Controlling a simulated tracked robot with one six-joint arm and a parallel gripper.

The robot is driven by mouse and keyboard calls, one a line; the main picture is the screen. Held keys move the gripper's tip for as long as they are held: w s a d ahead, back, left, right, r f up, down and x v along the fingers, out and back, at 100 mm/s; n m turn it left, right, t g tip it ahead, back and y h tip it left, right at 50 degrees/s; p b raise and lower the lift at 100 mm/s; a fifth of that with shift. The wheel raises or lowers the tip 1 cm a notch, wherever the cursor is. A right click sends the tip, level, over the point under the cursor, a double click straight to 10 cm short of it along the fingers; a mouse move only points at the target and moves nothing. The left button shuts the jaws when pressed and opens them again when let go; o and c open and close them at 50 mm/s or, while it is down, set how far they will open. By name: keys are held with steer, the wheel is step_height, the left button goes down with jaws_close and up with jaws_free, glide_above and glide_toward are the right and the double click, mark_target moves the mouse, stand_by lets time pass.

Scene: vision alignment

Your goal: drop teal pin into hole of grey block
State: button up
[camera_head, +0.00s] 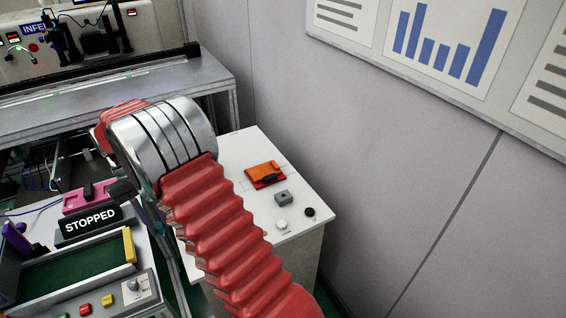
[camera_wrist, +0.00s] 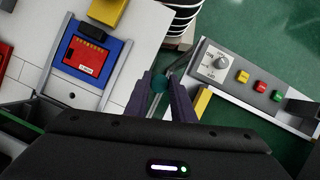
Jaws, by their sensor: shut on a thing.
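The grey block (camera_head: 283,198) sits on the white cabinet top in the head view, with a small dark spot on its upper face. It does not show in the wrist view. The teal pin (camera_wrist: 159,84) appears in the wrist view as a dark teal round end between the two purple-grey fingers. My gripper (camera_wrist: 161,90) is shut on it. In the head view my red-sleeved arm fills the middle and mostly hides the gripper. The gripper is away from the grey block, over the area left of the cabinet. The pin's lower part is hidden.
An orange-red item (camera_head: 265,174), a white round piece (camera_head: 281,225) and a black round piece (camera_head: 310,212) lie near the block. In the wrist view, a button panel (camera_wrist: 250,84) is at right and a blue-red device (camera_wrist: 86,57) at left. A wall stands beyond the cabinet.

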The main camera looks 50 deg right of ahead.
steer(key=s+d+r+m+t, duration=0.2)
steer(key=s+d+m, duration=0.3)
steer(key=d+m, duration=0.6)
steer(key=s+d+r+m+t, duration=0.2)
steer(key=s+d+m+t, duration=0.2)
steer(key=d+m, duration=0.7)
steer(key=s+d+r+m+t, duration=0.3)
steer(key=s+d+m, duration=0.2)
steer(key=d+m, duration=0.7)
steer(key=shift+s+d+y, duration=0.3)
steer(key=shift+d, duration=0.7)
steer(key=shift+f, duration=2.85)
steer(key=shift+f, duration=1.7)
